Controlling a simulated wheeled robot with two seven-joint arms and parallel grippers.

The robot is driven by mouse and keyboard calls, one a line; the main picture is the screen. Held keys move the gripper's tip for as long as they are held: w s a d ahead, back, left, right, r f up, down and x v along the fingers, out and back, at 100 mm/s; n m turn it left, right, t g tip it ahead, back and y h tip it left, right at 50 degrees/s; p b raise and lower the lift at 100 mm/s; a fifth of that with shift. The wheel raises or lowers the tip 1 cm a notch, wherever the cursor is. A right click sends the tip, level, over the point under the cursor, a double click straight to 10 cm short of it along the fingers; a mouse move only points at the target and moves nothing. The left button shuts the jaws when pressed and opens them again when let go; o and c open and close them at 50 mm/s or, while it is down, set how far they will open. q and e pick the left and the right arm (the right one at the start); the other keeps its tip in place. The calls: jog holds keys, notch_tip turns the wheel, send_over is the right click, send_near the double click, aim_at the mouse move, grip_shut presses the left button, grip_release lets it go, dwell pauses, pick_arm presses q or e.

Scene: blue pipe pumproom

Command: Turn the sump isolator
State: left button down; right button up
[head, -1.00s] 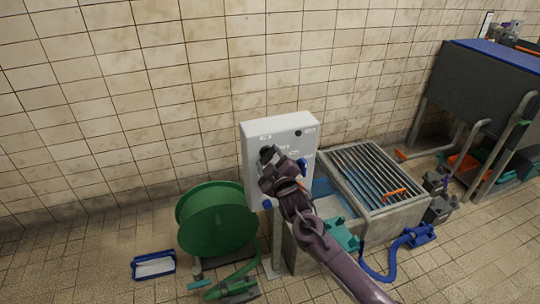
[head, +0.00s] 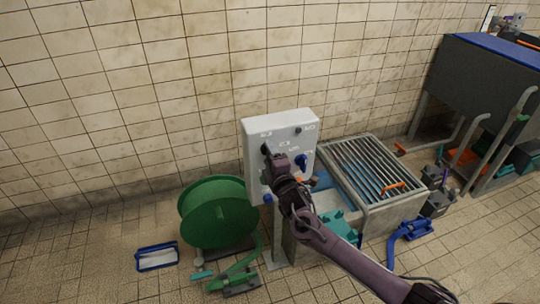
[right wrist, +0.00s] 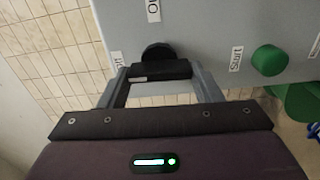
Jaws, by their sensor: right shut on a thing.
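The grey-white control panel (head: 255,128) stands on a post in front of the tiled wall. My right gripper (head: 268,152) reaches its left side in the head view and hides most of what it holds. In the right wrist view my right gripper (right wrist: 160,82) has its two grey fingers on either end of a black bar-shaped handle (right wrist: 160,70), shut on it. A dark round part (right wrist: 158,51) shows just behind the bar, against the panel face. I take this handle for the sump isolator; its own label is not readable. My left gripper is not in view.
A green knob (right wrist: 270,60) marked "Start" sits beside the handle. A blue knob (head: 301,162) is on the panel's right side. A green hose reel (head: 215,212) stands left of the post, a grated sump (head: 365,170) right. A blue tray (head: 157,257) lies on the floor.

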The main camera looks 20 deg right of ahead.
jog(key=shift+f+n, duration=0.1)
jog(key=shift+n, duration=0.2)
jog(key=o, duration=1)
jog(key=s, duration=0.7)
jog(key=shift+s+d, duration=0.15)
jog(key=shift+s, duration=0.25)
